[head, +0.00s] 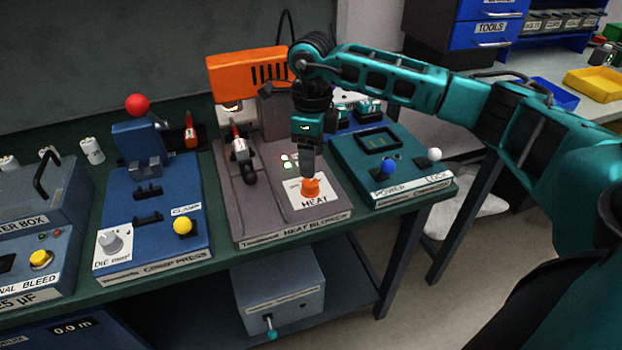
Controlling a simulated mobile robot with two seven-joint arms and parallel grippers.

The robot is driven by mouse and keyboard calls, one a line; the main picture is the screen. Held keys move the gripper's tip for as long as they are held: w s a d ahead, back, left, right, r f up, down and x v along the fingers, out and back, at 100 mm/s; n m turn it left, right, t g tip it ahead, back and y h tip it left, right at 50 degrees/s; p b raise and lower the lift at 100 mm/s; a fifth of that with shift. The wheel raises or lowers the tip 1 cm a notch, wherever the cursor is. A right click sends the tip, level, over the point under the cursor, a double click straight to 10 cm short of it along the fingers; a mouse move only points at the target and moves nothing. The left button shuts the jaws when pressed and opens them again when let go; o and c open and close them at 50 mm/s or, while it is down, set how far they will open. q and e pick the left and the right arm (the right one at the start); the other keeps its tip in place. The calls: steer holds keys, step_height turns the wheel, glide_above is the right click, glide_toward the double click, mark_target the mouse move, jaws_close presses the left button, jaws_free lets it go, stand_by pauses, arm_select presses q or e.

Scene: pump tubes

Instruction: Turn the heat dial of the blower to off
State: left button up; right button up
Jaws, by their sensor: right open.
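The heat blower (246,219) stands on the green bench with its orange head (240,76) at the top. Its orange heat dial (311,188) sits on a white plate marked HEAT at the front right of its base. My right gripper (308,172) points down right over the dial, with its fingertips at or just behind the dial's top. It is open; I cannot tell whether the fingers touch the dial. The dial's pointer setting is too small to read, and the fingers hide part of the plate's marks. My left gripper is not in view.
A blue crimp press (150,235) with a grey dial and yellow knob stands to the left. A teal unit (400,165) with blue and white ball knobs stands close on the right. My right arm reaches over it. A grey box (278,290) sits on the shelf below.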

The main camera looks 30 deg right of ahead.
mark_target(311, 182)
step_height(311, 182, down, 7)
stand_by(0.3)
steer(key=c, duration=1)
steer(key=shift+c, duration=0.2)
